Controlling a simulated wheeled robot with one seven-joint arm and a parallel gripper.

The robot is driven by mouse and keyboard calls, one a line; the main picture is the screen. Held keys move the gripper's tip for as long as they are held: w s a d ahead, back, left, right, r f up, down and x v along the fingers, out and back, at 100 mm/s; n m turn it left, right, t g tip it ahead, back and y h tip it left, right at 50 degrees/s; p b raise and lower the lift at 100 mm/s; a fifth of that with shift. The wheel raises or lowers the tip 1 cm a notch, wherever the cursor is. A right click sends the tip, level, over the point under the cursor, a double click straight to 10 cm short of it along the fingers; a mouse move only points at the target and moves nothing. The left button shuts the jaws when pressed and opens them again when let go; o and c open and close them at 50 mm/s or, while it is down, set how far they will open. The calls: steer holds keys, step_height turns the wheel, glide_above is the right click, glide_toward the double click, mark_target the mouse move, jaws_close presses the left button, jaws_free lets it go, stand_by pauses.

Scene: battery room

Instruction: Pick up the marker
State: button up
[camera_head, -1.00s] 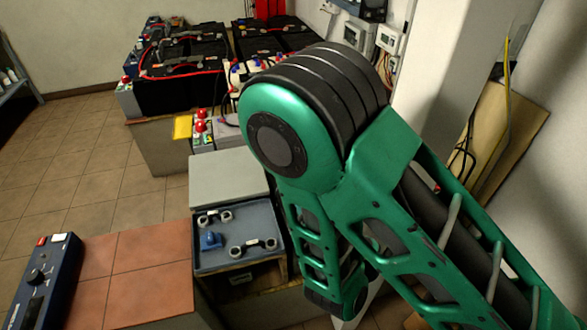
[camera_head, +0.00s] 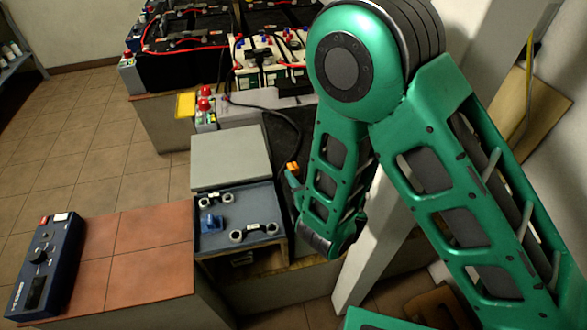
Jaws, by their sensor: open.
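I cannot make out a marker in the head view. My green arm fills the right and middle of the view and hides part of the worktop behind it. My gripper cannot be made out. A small orange and green piece (camera_head: 292,169) shows just left of my lower arm link; I cannot tell what it is.
A blue-grey tray (camera_head: 205,243) holds grey ringed fittings and a small blue piece (camera_head: 211,222). A grey slab (camera_head: 230,158) lies behind it. A dark blue control box (camera_head: 42,262) sits on red tiles (camera_head: 152,246). Batteries (camera_head: 185,60) with cables stand at the back.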

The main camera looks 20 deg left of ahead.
mark_target(295, 169)
steer(key=shift+s+a+x, duration=0.1)
steer(key=shift+s+x, duration=0.05)
steer(key=shift+x, duration=1.1)
steer(key=shift+s+a+x, duration=0.1)
steer(key=shift+a+x, duration=0.05)
steer(key=shift+x, duration=1.1)
steer(key=shift+f, duration=0.1)
steer(key=c, duration=1.1)
